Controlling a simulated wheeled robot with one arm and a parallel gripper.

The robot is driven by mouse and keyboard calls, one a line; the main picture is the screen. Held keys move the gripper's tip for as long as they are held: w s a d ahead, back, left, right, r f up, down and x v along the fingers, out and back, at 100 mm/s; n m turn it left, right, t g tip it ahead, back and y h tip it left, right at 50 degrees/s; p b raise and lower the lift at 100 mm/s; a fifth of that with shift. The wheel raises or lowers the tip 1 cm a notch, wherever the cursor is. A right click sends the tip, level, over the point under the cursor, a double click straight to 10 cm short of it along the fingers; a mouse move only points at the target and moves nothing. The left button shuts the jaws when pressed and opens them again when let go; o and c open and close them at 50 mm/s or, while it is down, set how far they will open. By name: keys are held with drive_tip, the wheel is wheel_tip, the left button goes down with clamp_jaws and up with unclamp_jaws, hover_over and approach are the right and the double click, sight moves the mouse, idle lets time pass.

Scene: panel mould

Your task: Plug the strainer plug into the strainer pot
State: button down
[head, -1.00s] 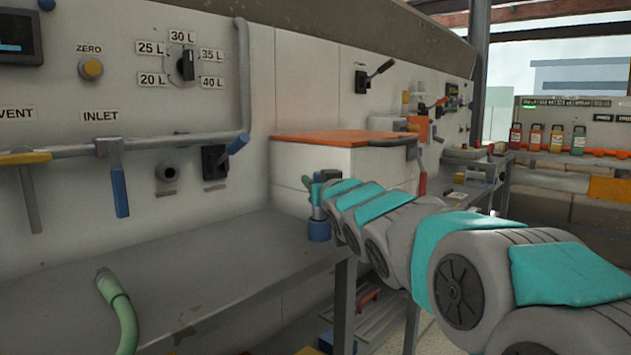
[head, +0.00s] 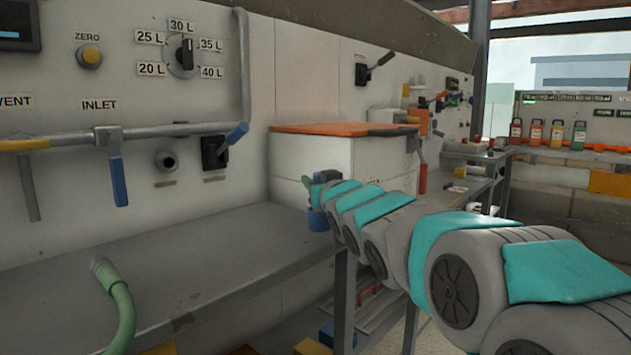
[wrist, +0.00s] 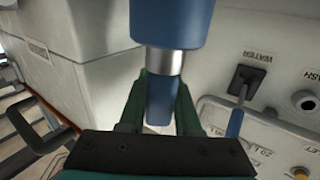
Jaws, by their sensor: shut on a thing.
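My gripper (wrist: 162,92) is shut on the blue handle of a plug-like part, taken as the strainer plug (wrist: 172,22). This part has a wide blue cylinder, a silver neck and a narrow blue grip between my dark green fingers. In the head view, the blue cylinder (head: 318,220) hangs below my gripper (head: 316,192), by the front of the white box and the bench's far end. The cylinder's far end is cut off in the wrist view. I cannot pick out the strainer pot with certainty in either view.
A grey bench (head: 200,265) runs along the wall panel, mostly clear, with a green hose (head: 122,305) at its near left. A white box with an orange lid (head: 345,129) stands behind my gripper. A blue-tipped valve lever (head: 215,152) and round port (head: 167,161) sit on the panel.

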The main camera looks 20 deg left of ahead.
drive_tip(key=shift+f+b, duration=0.45)
drive_tip(key=shift+f, duration=0.4)
drive_tip(key=c, duration=0.5)
unclamp_jaws()
drive_tip(key=v, duration=0.6)
drive_tip(key=shift+s+d+r, duration=0.1)
drive_tip(key=shift+s+d, duration=0.05)
drive_tip(key=shift+d, duration=0.05)
drive_tip(key=shift+s+d, duration=0.35)
drive_tip(key=shift+s, duration=0.2)
